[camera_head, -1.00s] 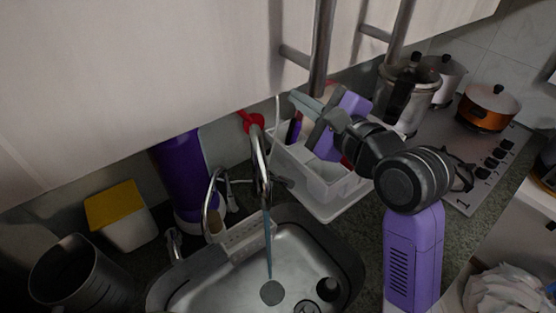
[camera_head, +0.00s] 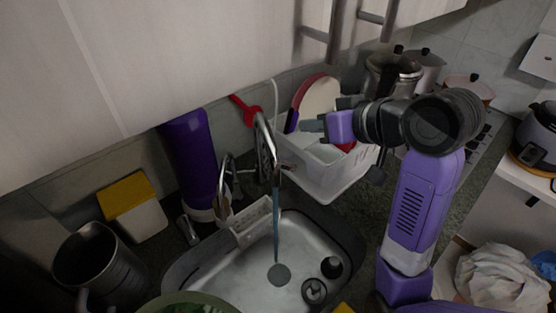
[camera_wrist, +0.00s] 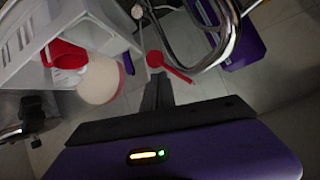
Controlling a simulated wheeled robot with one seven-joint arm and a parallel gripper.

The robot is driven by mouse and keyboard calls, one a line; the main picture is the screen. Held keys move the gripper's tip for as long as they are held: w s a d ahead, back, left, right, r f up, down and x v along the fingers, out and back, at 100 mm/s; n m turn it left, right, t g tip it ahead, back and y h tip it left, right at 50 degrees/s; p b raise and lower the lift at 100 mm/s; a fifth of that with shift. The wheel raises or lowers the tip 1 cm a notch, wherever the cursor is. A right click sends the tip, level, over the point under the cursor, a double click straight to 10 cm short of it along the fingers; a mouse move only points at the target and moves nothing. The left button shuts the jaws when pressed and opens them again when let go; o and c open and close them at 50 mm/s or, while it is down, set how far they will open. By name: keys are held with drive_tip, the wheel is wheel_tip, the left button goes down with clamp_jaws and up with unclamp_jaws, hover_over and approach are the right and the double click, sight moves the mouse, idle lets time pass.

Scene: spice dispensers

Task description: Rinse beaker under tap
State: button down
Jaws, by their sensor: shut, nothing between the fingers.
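A tall dark grey metal vessel (camera_head: 84,256), which looks like the beaker, stands upright on the counter left of the sink. The curved chrome tap (camera_head: 265,150) runs, and a stream of water (camera_head: 277,240) falls into the steel sink (camera_head: 235,275). My gripper (camera_head: 308,125) is shut and empty above the white dish rack, right of the tap. In the wrist view my shut fingers (camera_wrist: 158,92) point towards the wall, with the chrome tap (camera_wrist: 222,45) at upper right. The vessel is not visible in the wrist view.
The white dish rack (camera_head: 330,185) holds a plate (camera_head: 318,97). A yellow-topped container (camera_head: 130,200) stands behind the vessel. A green item (camera_head: 190,302) shows at the bottom edge. Cupboard handles (camera_head: 330,40) hang above my gripper.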

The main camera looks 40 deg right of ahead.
drive_tip(key=s+a+f+n+g, duration=0.1)
drive_tip(key=f+n, duration=0.1)
drive_tip(key=n, duration=0.3)
hover_over(290, 163)
drive_tip(key=f, duration=0.5)
drive_tip(key=shift+w+a+f, duration=0.2)
drive_tip(key=shift+w+a, duration=0.15)
drive_tip(key=f, duration=0.3)
drive_tip(key=shift+s+d+p, duration=0.15)
drive_tip(key=shift+d+p, duration=0.1)
drive_tip(key=shift+p, duration=0.15)
drive_tip(key=shift+s+d+f, duration=0.1)
drive_tip(key=shift+s+f, duration=0.15)
drive_tip(key=shift+f, duration=0.4)
